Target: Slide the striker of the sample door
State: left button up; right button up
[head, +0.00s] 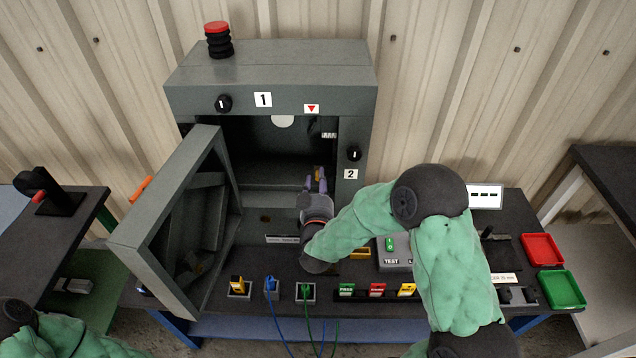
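The grey enclosure (270,95) stands at the back of the table. Its sample door (150,232) is swung open to the left, with an orange handle (140,189) on its outer edge. A small yellow-orange piece (319,172) shows inside the opening near the right jamb; it may be the striker, but it is too small and partly covered to be sure. My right gripper (316,183) reaches into the opening from the front right. Its two fingers are apart and point at this piece; contact cannot be told. My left gripper is out of view.
Several coloured connectors (304,292) with cables line the table's front. A grey TEST box (394,252) sits right of the opening. Red (541,249) and green (563,289) trays lie at the far right. The open door takes up the left side.

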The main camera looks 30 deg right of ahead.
jog(key=shift+w+d, duration=0.1)
jog(key=shift+w, duration=0.1)
grip_shut()
jog(key=shift+w+a, duration=0.25)
jog(key=shift+a, duration=0.25)
jog(key=shift+w+a, duration=0.25)
jog(key=shift+a, duration=0.2)
grip_release()
